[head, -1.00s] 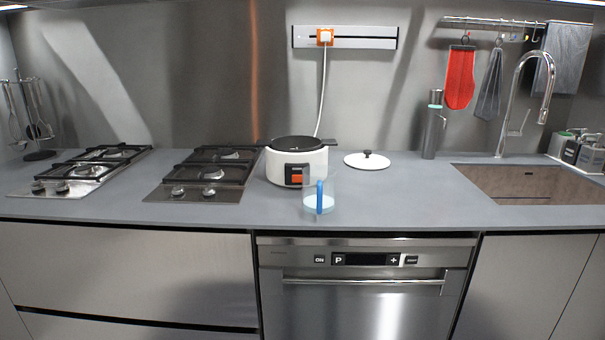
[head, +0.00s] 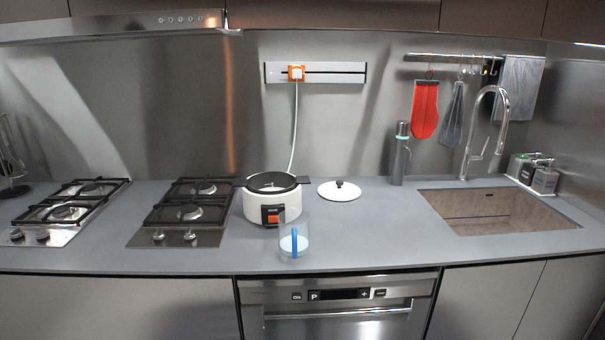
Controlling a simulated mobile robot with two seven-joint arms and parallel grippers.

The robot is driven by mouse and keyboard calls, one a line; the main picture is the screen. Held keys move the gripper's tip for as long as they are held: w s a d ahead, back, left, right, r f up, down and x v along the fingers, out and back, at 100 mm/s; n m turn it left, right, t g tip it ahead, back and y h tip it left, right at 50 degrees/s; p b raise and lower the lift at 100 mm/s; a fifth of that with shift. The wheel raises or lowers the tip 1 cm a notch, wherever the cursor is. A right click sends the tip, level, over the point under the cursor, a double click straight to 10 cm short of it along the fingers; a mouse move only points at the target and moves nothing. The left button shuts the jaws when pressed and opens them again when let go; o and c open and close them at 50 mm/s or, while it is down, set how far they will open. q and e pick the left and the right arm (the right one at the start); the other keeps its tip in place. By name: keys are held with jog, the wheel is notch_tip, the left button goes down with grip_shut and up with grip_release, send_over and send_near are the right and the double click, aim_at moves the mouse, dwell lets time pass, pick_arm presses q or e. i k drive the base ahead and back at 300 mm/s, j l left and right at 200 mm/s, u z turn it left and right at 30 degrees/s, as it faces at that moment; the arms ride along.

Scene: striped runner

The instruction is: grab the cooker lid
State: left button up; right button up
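The cooker lid (head: 339,190) is a white disc with a dark knob on top. It lies flat on the grey counter, to the right of the cooker and apart from it. The white cooker (head: 272,203) stands upright and uncovered, with a dark inner pot, dark side handles and an orange switch on its front. Neither of my grippers shows in the head view.
A clear cup with a blue handle (head: 295,242) stands in front of the cooker. Gas hobs (head: 183,214) lie to the left. A dark bottle (head: 400,155) and a sink (head: 490,211) are to the right. The counter (head: 365,235) is clear in front of the lid.

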aim_at(340, 191)
jog(key=u, duration=0.3)
jog(key=l+u, duration=0.7)
jog(key=k+l+u, duration=0.1)
jog(key=l, duration=0.55)
jog(key=k+l+u, duration=0.15)
jog(key=l, duration=0.15)
